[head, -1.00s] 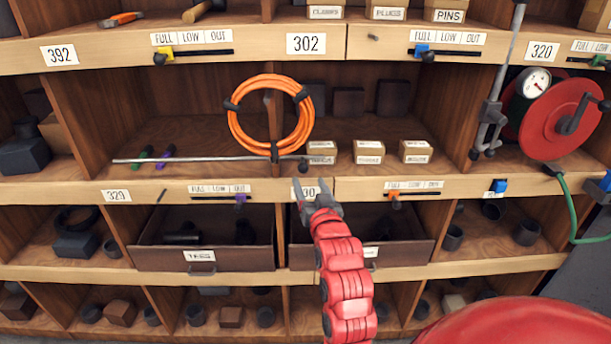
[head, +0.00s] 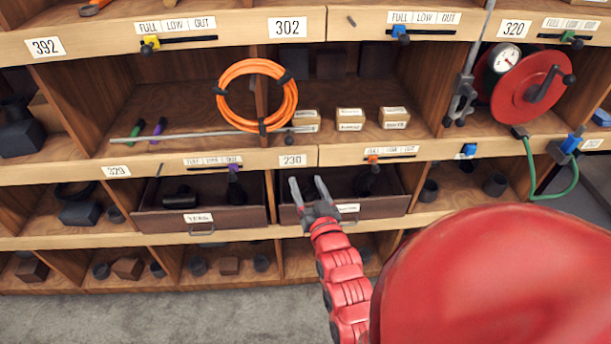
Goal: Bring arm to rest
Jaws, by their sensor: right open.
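My right gripper (head: 309,190) reaches up from the bottom of the head view on a red jointed arm. Its two grey fingers are spread apart and nothing is between them. The fingers show in front of the right-hand dark drawer (head: 392,207), below the label 230. I cannot tell whether they touch the drawer. My left gripper is not in view.
An orange hose coil (head: 227,83) hangs on the divider above, with a thin metal rod (head: 185,136) beside it. Small boxes (head: 351,119) stand on the shelf. A red reel (head: 523,100) with a green hose is at the right. Grey floor (head: 180,315) lies open below.

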